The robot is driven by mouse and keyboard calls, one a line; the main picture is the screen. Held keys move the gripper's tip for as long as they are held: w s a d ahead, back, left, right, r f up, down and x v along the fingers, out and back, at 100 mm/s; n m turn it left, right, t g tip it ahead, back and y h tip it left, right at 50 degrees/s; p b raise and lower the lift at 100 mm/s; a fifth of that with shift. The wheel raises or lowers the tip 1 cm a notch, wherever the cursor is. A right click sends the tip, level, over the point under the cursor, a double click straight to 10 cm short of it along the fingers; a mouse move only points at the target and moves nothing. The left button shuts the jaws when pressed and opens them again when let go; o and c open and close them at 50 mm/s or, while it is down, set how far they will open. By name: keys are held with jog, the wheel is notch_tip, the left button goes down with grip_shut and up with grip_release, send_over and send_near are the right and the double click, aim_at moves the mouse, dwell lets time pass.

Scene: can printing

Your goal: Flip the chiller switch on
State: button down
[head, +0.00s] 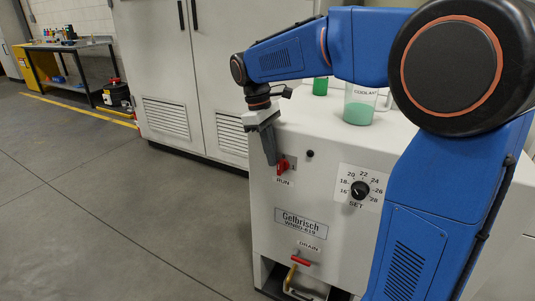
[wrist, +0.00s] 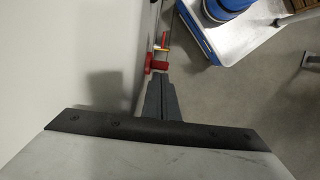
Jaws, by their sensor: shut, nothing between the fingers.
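The chiller (head: 270,236) is a white cabinet marked Gelbrisch, filling the front right of the head view. Its red RUN switch (head: 283,167) sits at the upper left of the front panel. My gripper (head: 271,160) is shut and empty, pointing down just left of the switch. In the wrist view my gripper's fingertips (wrist: 159,82) lie close to a red piece (wrist: 157,65). I cannot tell whether they touch it, nor the switch's exact position.
A black SET dial (head: 360,190) is right of the switch, and a red-handled drain valve (head: 300,261) is below. A jug of green coolant (head: 359,106) stands on top. Grey cabinets (head: 176,70) stand behind. The floor at left is clear.

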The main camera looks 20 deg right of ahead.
aim_at(282, 163)
jog(key=shift+s+d+r+t+y, duration=0.2)
jog(key=shift+t+y, duration=0.35)
jog(key=shift+s+d+r+t+y, duration=0.15)
jog(key=shift+s+d+t+y, duration=0.05)
jog(key=shift+t+y, duration=0.35)
dwell(0.5)
jog(key=shift+s+d+t+y, duration=0.2)
jog(key=shift+s+t+y, duration=0.05)
jog(key=shift+t+y, duration=0.25)
jog(key=shift+s+d+r+t+y, duration=0.15)
jog(key=shift+s+d+t+y, duration=0.15)
jog(key=shift+t+y, duration=0.3)
jog(key=shift+s+d, duration=0.5)
jog(key=shift+d, duration=0.05)
jog(key=shift+r, duration=0.7)
